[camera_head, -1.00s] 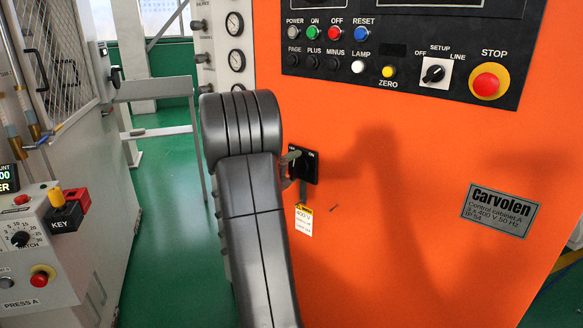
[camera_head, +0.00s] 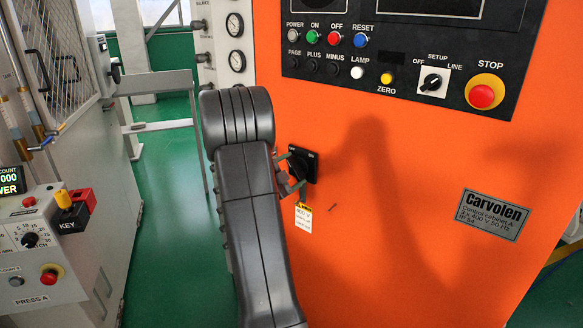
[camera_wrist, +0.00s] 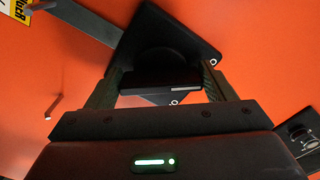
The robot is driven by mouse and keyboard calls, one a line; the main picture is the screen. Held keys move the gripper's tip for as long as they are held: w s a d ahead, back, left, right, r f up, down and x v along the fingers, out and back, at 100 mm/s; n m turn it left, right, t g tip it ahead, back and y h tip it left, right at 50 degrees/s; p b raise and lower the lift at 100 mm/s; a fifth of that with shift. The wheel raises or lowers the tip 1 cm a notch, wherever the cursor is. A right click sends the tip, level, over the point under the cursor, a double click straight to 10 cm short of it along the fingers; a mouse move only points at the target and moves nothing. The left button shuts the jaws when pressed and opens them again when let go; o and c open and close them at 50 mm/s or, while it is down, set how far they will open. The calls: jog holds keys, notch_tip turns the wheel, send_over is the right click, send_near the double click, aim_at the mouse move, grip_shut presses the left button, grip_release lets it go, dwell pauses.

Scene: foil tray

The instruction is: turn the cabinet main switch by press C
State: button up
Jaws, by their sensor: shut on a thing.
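The main switch (camera_head: 310,160) is a black square plate with a black handle, low on the orange cabinet (camera_head: 390,230). In the wrist view the switch handle (camera_wrist: 160,78) lies between the two fingers of my gripper (camera_wrist: 162,88), which is shut on it. The plate appears turned like a diamond relative to the gripper there. In the head view my gripper (camera_head: 290,171) reaches the switch from the left, tilted. My dark arm hides part of the handle. The cabinet's nameplate (camera_head: 491,215) reads "Control cabinet A"; no press C label shows.
A yellow-topped 400 V tag (camera_head: 304,217) hangs just below the switch. Above is a black control panel (camera_head: 400,60) with buttons and a red STOP button (camera_head: 481,96). At left stands a machine with a panel labelled PRESS A (camera_head: 40,250).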

jog(key=shift+n, duration=0.5)
jog(key=shift+f, duration=0.1)
jog(key=o, duration=1)
jog(key=b+v, duration=0.1)
jog(key=v, duration=1.3)
jog(key=shift+w+d, duration=0.1)
